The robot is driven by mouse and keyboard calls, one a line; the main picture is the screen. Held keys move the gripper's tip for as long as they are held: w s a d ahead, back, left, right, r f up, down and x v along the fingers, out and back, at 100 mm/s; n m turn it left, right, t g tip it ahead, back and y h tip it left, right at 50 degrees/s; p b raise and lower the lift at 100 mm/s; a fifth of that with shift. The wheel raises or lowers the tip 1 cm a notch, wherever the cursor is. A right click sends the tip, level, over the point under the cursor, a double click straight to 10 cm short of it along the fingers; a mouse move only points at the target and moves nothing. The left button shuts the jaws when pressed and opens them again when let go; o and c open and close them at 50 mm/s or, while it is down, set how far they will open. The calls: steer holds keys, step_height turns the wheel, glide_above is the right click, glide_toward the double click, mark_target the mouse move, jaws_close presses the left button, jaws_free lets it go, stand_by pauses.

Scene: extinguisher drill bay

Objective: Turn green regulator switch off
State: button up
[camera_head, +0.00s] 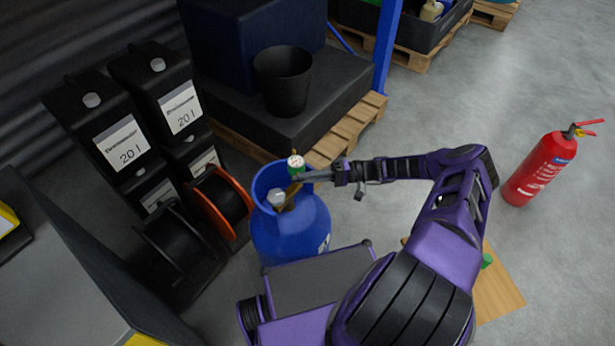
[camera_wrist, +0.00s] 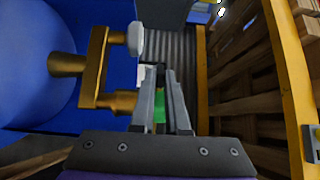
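The green regulator switch (camera_head: 296,161) has a pale top and sits above the brass valve of a blue gas cylinder (camera_head: 290,233). My gripper (camera_head: 300,177) reaches in from the right and its tips are right at the switch. In the wrist view, a green piece (camera_wrist: 159,108) shows in the narrow gap between my fingers. I cannot tell whether the fingers press on it. The brass valve (camera_wrist: 96,68) and a pale grey knob (camera_wrist: 136,39) lie left of the fingers. Most of the switch is hidden in the wrist view.
Black canisters (camera_head: 122,142) and cable reels (camera_head: 222,200) stand left of the cylinder. A black bucket (camera_head: 284,82) sits on a dark block on a wooden pallet (camera_head: 347,129) behind it. A red extinguisher (camera_head: 540,168) stands far right. Floor between pallet and extinguisher is clear.

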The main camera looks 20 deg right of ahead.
steer(key=o, duration=0.4)
steer(key=s+d, duration=0.2)
steer(key=d, duration=1.5)
steer(key=shift+f, duration=0.15)
steer(key=shift+s+d, duration=0.1)
steer(key=shift+d, duration=0.05)
